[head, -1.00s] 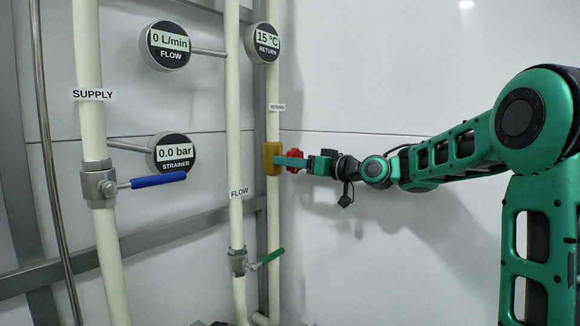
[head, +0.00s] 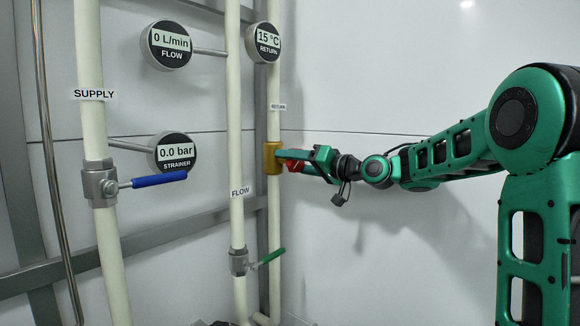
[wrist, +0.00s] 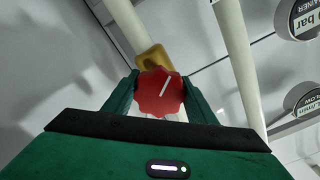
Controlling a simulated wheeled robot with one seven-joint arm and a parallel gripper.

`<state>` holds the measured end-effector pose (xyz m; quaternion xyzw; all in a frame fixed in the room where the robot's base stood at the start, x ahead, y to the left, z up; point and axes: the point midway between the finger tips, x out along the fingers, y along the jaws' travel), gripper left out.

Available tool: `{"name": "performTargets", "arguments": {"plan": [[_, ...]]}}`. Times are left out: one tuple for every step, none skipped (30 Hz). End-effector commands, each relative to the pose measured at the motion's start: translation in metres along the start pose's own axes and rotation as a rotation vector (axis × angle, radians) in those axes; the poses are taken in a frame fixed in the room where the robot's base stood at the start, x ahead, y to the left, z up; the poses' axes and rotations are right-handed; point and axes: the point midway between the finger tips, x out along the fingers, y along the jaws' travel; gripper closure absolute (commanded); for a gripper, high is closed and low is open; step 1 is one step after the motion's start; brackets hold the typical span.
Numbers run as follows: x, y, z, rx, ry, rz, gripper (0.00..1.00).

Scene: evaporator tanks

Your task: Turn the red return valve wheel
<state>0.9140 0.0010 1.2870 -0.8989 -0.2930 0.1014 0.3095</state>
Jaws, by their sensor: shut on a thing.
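The red return valve wheel (wrist: 160,94) has a lobed rim and a white line on its face. It sits on a brass valve body (head: 272,158) on the return pipe. In the head view only part of the wheel (head: 292,166) shows, behind my gripper. My gripper (wrist: 162,88) has one green finger on each side of the wheel and is shut on it. In the head view my gripper (head: 298,160) reaches the wheel from the right and is rolled at a tilt.
The flow pipe (head: 234,130) stands just left of the return pipe, with a green lever (head: 270,256) below. The supply pipe (head: 92,135) has a blue lever (head: 158,180). The flow gauge reads 0 L/min, the strainer 0.0 bar, the return 15 °C. White wall lies behind.

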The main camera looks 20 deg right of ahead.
Motion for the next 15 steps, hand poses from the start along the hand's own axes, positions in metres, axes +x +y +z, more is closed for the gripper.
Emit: {"name": "performTargets", "arguments": {"plan": [[-0.0006, 0.0019, -0.0014, 0.032, 0.003, 0.004, 0.71], [-0.0008, 0.0021, -0.0016, 0.051, 0.003, 0.005, 0.71], [-0.0010, 0.0024, -0.0019, 0.077, 0.004, 0.005, 0.71], [-0.0011, 0.0026, -0.0020, 0.095, 0.004, 0.006, 0.71], [-0.0012, 0.0026, -0.0020, 0.111, 0.004, 0.006, 0.71], [-0.0011, 0.0025, -0.0020, 0.132, 0.004, 0.006, 0.71], [-0.0011, 0.0024, -0.0020, 0.146, 0.004, 0.006, 0.71], [-0.0010, 0.0024, -0.0020, 0.160, 0.004, 0.006, 0.71], [-0.0010, 0.0025, -0.0020, 0.175, 0.005, 0.006, 0.71], [-0.0011, 0.0026, -0.0021, 0.186, 0.005, 0.006, 0.71], [-0.0012, 0.0027, -0.0022, 0.195, 0.005, 0.006, 0.71], [-0.0013, 0.0029, -0.0023, 0.206, 0.005, 0.007, 0.71], [-0.0014, 0.0030, -0.0024, 0.213, 0.006, 0.007, 0.71], [-0.0014, 0.0031, -0.0024, 0.220, 0.006, 0.007, 0.71], [-0.0015, 0.0033, -0.0025, 0.226, 0.006, 0.007, 0.71]]}}
